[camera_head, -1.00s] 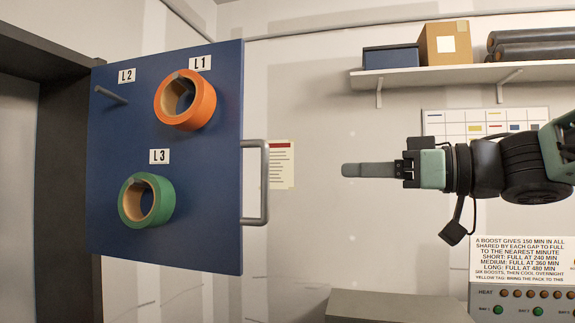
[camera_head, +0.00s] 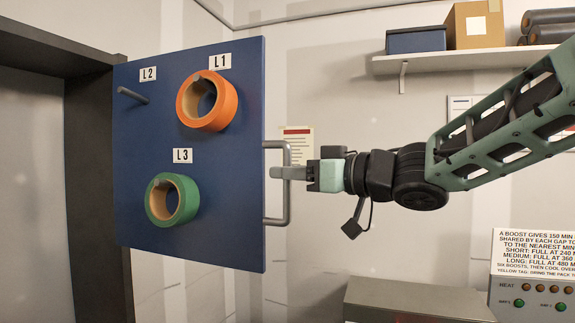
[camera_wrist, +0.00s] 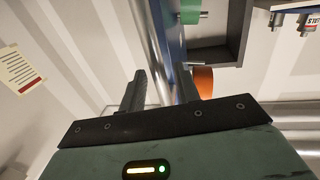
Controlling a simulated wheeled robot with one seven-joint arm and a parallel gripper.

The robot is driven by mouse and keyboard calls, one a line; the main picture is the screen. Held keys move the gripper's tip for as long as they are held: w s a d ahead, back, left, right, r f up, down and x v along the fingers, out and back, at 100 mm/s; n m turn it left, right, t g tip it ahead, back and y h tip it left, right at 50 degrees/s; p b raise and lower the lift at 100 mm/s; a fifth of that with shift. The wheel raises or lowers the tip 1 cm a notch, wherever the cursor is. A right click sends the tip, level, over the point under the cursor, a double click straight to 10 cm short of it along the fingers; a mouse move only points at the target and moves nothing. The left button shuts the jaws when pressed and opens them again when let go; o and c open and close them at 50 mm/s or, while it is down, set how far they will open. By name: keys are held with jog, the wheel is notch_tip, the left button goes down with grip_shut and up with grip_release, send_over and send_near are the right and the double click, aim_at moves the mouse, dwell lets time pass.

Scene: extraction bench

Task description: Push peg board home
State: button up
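The peg board (camera_head: 225,145) is a blue panel standing out from a dark frame at the left. An orange roll (camera_head: 222,107) hangs at L1 and a green roll (camera_head: 186,199) at L3; the L2 peg (camera_head: 132,95) is bare. A grey upright handle (camera_head: 288,205) is on the board's right edge. My gripper (camera_head: 274,172) reaches the handle from the right, its near finger overlapping the bar. In the wrist view my gripper (camera_wrist: 160,88) has its fingers apart, with the grey handle bar (camera_wrist: 158,40) running between or just beyond them; contact cannot be told.
A shelf (camera_head: 470,60) with a blue box (camera_head: 416,40), a cardboard box (camera_head: 474,24) and dark rolls is at the upper right. A control panel (camera_head: 535,296) and a grey box top (camera_head: 415,300) are at the lower right. The dark frame (camera_head: 95,180) borders the board's left side.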

jog(key=shift+w+a, duration=0.2)
jog(key=shift+a, duration=0.2)
